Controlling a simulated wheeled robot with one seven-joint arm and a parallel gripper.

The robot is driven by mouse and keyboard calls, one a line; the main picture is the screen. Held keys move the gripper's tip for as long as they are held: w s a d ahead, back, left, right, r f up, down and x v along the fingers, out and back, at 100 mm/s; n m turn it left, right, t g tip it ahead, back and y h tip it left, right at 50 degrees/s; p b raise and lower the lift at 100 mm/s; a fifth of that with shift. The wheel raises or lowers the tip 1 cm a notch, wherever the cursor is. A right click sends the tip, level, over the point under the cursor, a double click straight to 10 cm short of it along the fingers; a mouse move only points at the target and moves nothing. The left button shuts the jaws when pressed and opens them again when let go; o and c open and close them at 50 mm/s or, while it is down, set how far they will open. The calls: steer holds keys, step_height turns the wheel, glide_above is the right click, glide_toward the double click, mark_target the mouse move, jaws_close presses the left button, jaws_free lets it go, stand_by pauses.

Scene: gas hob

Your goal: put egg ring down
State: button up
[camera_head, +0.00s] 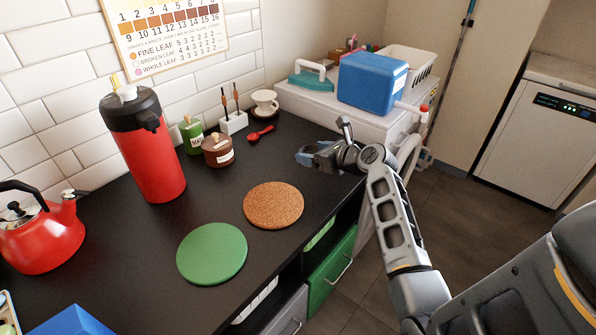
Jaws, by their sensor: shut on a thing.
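My gripper (310,157) is at the end of my arm, over the far right end of the black counter (215,163). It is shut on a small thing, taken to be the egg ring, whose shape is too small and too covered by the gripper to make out. Its height above the counter is hard to tell. A round cork mat (273,205) and a round green mat (212,253) lie flat on the counter, nearer and to the left of my gripper. Both mats are bare.
A red kettle (40,238) and a tall red flask (148,150) stand on the left. A green bottle (191,136), brown jar (217,151), red spoon rest (261,134) and white cup (265,100) are along the wall. A blue box (371,83) stands beyond my gripper.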

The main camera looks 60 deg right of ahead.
mark_target(301, 179)
steer(key=w+a+f, duration=0.2)
steer(key=w, duration=0.1)
steer(key=shift+a+f, duration=0.15)
steer(key=shift+f, duration=1.95)
steer(key=shift+f, duration=0.1)
steer(key=o, duration=0.8)
steer(key=shift+c, duration=0.2)
